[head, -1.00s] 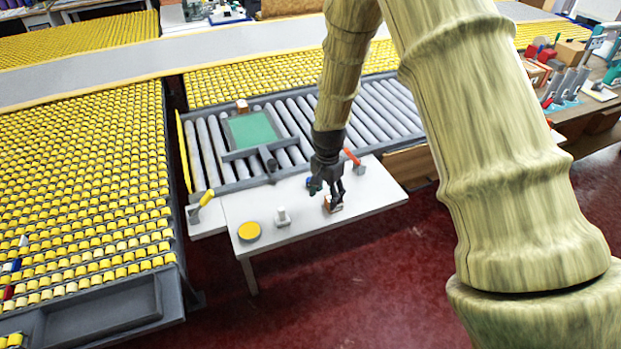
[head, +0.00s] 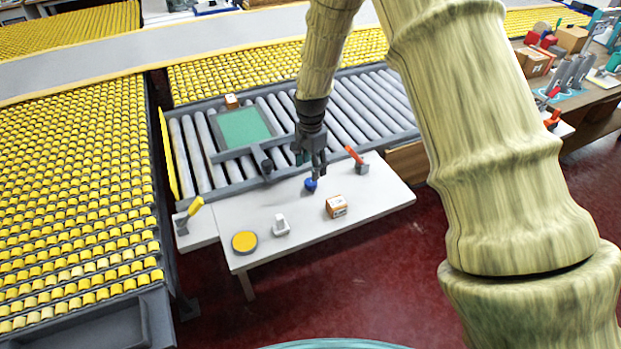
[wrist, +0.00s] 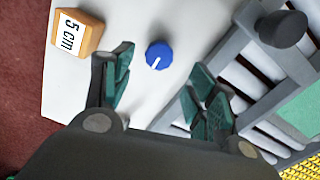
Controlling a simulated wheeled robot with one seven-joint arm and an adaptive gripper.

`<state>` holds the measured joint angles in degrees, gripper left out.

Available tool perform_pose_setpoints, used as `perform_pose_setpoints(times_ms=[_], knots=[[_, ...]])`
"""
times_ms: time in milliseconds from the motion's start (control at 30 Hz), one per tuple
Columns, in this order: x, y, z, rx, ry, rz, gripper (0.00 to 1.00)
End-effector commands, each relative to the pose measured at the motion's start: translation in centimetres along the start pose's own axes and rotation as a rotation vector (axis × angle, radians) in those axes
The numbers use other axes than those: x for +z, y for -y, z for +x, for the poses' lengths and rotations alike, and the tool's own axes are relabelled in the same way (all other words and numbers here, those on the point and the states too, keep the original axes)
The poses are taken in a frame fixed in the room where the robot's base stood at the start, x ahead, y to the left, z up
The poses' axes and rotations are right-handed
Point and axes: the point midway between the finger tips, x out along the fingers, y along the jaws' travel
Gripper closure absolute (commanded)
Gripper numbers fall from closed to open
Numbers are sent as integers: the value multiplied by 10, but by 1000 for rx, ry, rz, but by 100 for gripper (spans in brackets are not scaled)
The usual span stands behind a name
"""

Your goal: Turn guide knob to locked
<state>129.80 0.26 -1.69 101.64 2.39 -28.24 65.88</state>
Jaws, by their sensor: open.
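The guide knob is a small blue round knob with a white pointer line. It stands on the white table near its back edge in the head view (head: 310,184). In the wrist view the knob (wrist: 158,55) lies ahead between my open fingers, with its white line pointing to the lower left. My gripper (head: 312,172) is above the knob, and its fingers are apart and empty. In the wrist view my gripper (wrist: 158,75) shows teal finger pads on both sides of the knob, not touching it. No lock marking is readable.
A wooden block marked "5 cm" (wrist: 78,34) stands left of the knob in the wrist view. The white table (head: 280,215) also bears a yellow disc (head: 245,242), a small white part (head: 281,226) and a red-handled lever (head: 355,156). The roller conveyor (head: 350,105) lies behind.

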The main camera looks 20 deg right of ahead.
Motion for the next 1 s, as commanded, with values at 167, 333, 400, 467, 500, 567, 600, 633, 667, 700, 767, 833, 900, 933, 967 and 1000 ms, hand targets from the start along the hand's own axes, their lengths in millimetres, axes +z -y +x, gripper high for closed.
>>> perform_pose_setpoints(times_ms=[167,333,400,467,500,567,600,633,667,700,767,833,900,933,967,1000], knots=[[0,0,23,2,0,0,42],[0,0,43,1,1,0,42],[0,0,50,1,1,-1,42],[0,0,55,1,0,-1,42],[0,0,58,1,0,-1,42],[0,0,61,0,0,-1,42],[0,0,63,0,0,-1,42],[0,0,64,0,0,-1,42],[0,0,65,0,0,-1,42],[0,0,66,0,0,-1,42],[0,0,66,0,0,-1,42],[0,0,67,0,0,0,42],[0,0,67,0,0,0,42],[0,0,67,0,0,0,42],[0,0,67,0,0,0,42],[0,0,67,0,0,0,48]])
